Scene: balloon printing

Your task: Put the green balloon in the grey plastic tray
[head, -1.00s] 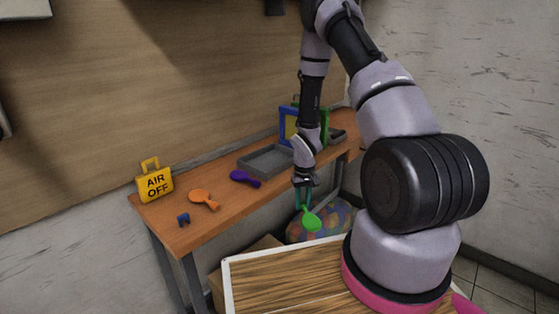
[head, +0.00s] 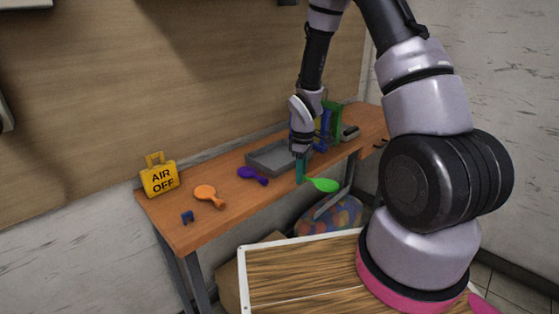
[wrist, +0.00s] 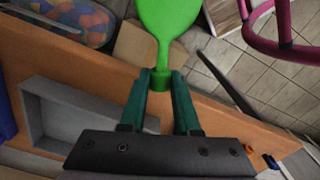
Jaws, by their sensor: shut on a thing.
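The green balloon (head: 322,185) is held by its neck between the teal fingers of my gripper (head: 301,175). In the wrist view the fingers (wrist: 160,86) close on the neck and the round body of the balloon (wrist: 167,18) points away from the gripper. The balloon hangs in the air near the front edge of the table. The grey plastic tray (head: 256,165) lies on the table just behind and left of the gripper in the head view. Its bare floor shows in the wrist view (wrist: 70,112), left of the fingers. My gripper partly hides the tray's right end.
The orange-brown table (head: 226,212) also bears a purple balloon (head: 252,175), an orange balloon (head: 208,194), a small blue piece (head: 187,217) and a yellow AIR OFF sign (head: 159,177). Blue and green frames (head: 333,122) stand right of the tray. A bag of coloured balloons (head: 335,217) is below.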

